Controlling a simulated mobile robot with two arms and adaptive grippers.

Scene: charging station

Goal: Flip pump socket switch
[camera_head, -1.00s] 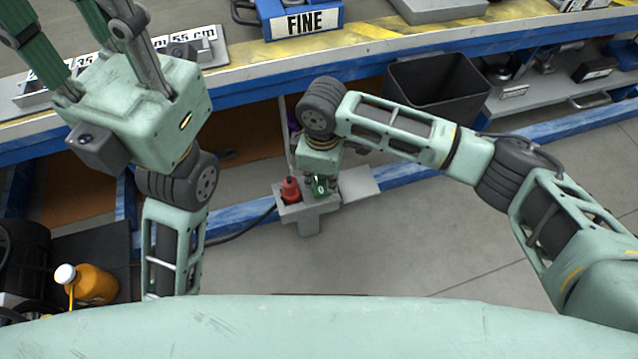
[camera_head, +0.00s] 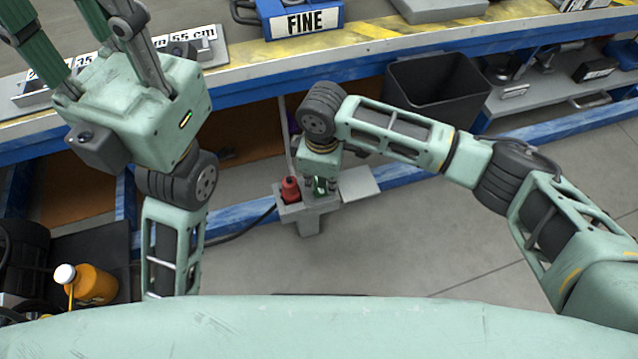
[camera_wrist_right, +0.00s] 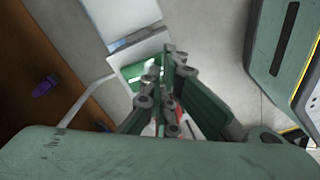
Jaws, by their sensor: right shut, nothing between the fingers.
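The grey socket block (camera_head: 309,222) is low in front of the bench frame, with a red plug (camera_head: 290,190) standing in its left side. A green lit patch (camera_head: 320,186), apparently the switch, shows at its right side, partly hidden by my right gripper (camera_head: 321,190). My right gripper points down over that side, shut with nothing between its fingers. In the right wrist view its fingers (camera_wrist_right: 168,60) lie close beside a green, brightly lit part (camera_wrist_right: 138,70); contact cannot be told. My left gripper is raised over the bench at upper left, fingers spread and tips out of frame.
A black bin (camera_head: 437,85) stands behind my right forearm. The blue bench frame (camera_head: 410,176) runs behind the socket block. An orange bottle (camera_head: 92,285) is at lower left. A dark cable (camera_head: 243,232) runs left from the block. The floor in front is clear.

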